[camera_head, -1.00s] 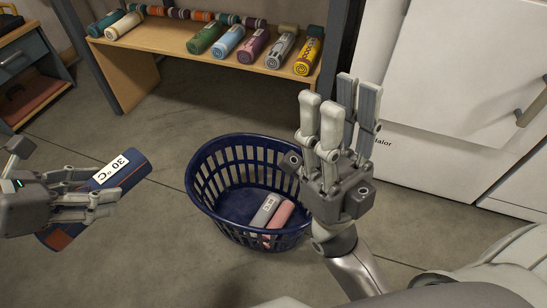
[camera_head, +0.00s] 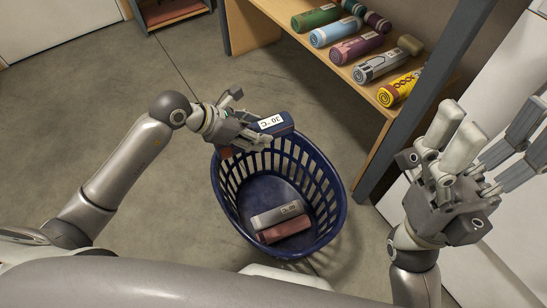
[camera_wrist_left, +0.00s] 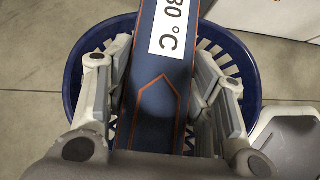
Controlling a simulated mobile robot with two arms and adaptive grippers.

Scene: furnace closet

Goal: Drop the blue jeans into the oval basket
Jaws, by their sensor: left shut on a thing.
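The blue jeans (camera_head: 285,123) are a dark blue roll with orange stitching and a white "30 °C" label. My left gripper (camera_head: 250,138) is shut on the roll and holds it at the upper-left rim of the oval basket (camera_head: 331,170). In the left wrist view the jeans (camera_wrist_left: 158,95) lie between the fingers, with the dark blue basket (camera_wrist_left: 246,75) beneath them. The basket is slatted and stands on the floor. My right gripper (camera_head: 487,150) is open and empty at the right, fingers pointing up.
A grey roll (camera_head: 276,214) and a pink roll (camera_head: 284,230) lie inside the basket. A wooden shelf (camera_head: 345,80) with several rolled garments stands behind it, with a dark post (camera_head: 415,110) at its right. A white appliance (camera_head: 510,70) is at right. Floor at left is clear.

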